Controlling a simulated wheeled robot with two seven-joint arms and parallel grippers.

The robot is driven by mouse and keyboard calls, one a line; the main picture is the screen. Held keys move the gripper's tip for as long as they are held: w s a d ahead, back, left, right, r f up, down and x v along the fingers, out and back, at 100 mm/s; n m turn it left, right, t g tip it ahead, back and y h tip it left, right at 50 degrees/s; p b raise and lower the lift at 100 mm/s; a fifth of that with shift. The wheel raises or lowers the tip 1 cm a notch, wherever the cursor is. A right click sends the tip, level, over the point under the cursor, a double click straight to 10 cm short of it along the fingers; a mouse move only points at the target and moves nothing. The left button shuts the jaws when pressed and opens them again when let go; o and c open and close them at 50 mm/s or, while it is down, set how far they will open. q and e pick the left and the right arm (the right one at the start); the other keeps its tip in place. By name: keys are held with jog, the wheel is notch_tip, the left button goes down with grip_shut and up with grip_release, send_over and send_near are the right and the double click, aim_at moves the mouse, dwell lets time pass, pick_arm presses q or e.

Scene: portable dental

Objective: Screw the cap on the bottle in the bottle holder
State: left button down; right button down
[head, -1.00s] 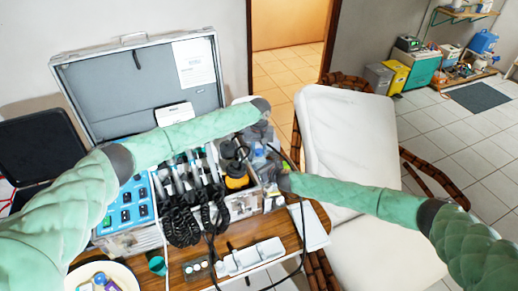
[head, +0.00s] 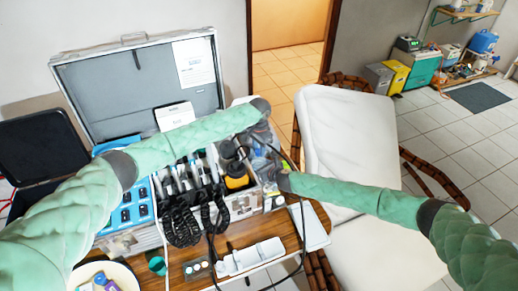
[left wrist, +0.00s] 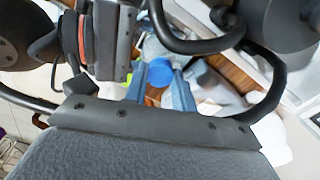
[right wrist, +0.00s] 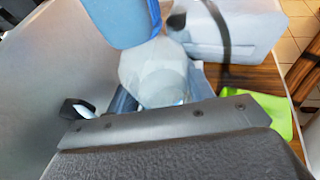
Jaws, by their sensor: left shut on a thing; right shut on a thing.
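A bright blue cap (left wrist: 160,73) sits between the fingers of my left gripper (left wrist: 158,90), which is shut on it. A translucent whitish bottle (right wrist: 155,72) is between the fingers of my right gripper (right wrist: 160,92), which is shut on it. A blue block, apparently a left fingertip, is just above the bottle in the right wrist view. In the head view both grippers meet at the right end of the open case and are largely hidden by my arms. I cannot tell whether the cap is seated on the bottle. The bottle holder is not clearly visible.
The open metal case (head: 140,90) holds several black-corded handpieces (head: 185,215) left of my grippers. A dark cable loops close to my right gripper. A white chair (head: 350,140) stands to the right. A bright green item (right wrist: 275,113) lies beside the right gripper.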

pick_arm(q)
jog(key=c, duration=1.1)
grip_release()
jog(key=shift+c, duration=0.2)
jog(key=shift+r, duration=0.1)
jog(key=shift+r, duration=2.15)
jog(key=shift+c, duration=0.3)
